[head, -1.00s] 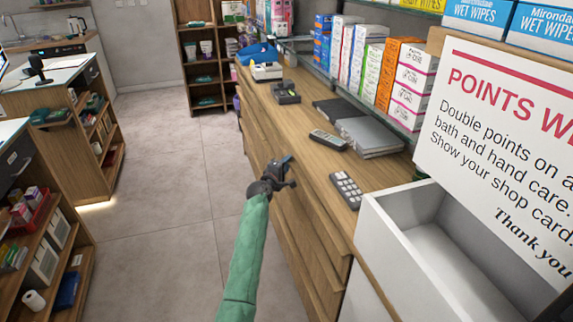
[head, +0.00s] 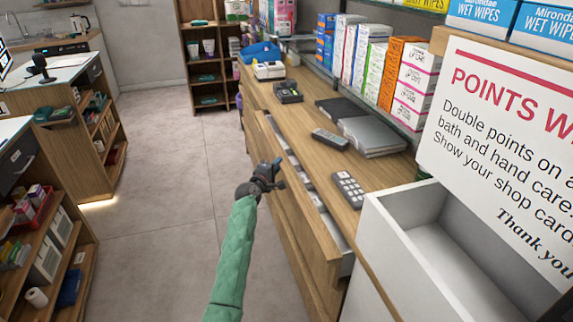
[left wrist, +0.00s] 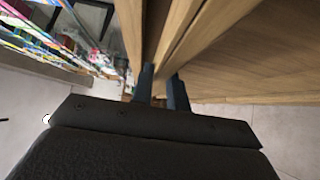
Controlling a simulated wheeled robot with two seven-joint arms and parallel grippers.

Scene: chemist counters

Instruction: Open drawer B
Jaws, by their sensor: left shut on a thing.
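A long wooden drawer (head: 304,212) in the counter front stands partly open, with a strip of its pale inside showing behind its front. I see no letter on it, so I cannot tell from a label that it is drawer B. My left gripper (head: 274,171) is at the top edge of this drawer front, about midway along it. In the left wrist view its two dark fingers (left wrist: 163,88) straddle a wooden panel and are shut on it. My right gripper is in neither view.
The wooden countertop (head: 300,138) holds a calculator-like keypad (head: 348,189), a handheld device (head: 329,139) and a closed grey laptop (head: 371,137). An open white drawer or bin (head: 388,226) juts out at the right. The tiled floor (head: 165,165) left of my arm is clear.

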